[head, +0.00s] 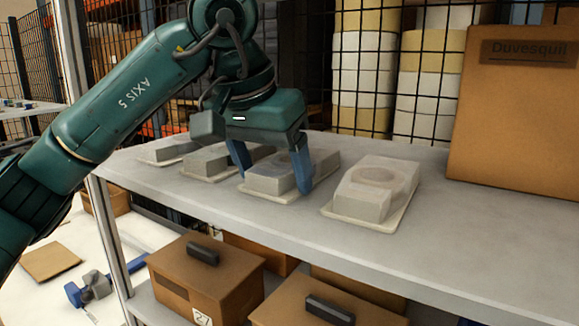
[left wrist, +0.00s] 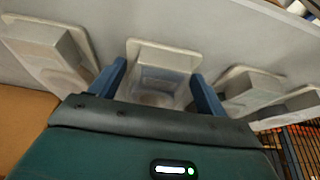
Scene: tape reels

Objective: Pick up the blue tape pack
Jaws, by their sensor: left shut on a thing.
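Several clear-topped tape packs stand in a row on the grey shelf (head: 420,240). My left gripper (head: 275,178) reaches down over one pack (head: 268,185), second from the right in the head view, with one blue finger on each side. In the left wrist view this pack (left wrist: 163,58) sits between the two fingers, and its window has a faint bluish tint. The gripper is shut on it. The pack appears to rest on the shelf; any small lift cannot be told. My right gripper is not in view.
Another pack (head: 372,191) stands close to the right, and two more (head: 212,160) (head: 168,149) to the left. A cardboard box (head: 515,120) stands at the right rear. Wire mesh (head: 410,70) runs along the back. Lidded brown boxes (head: 205,275) sit on the level below.

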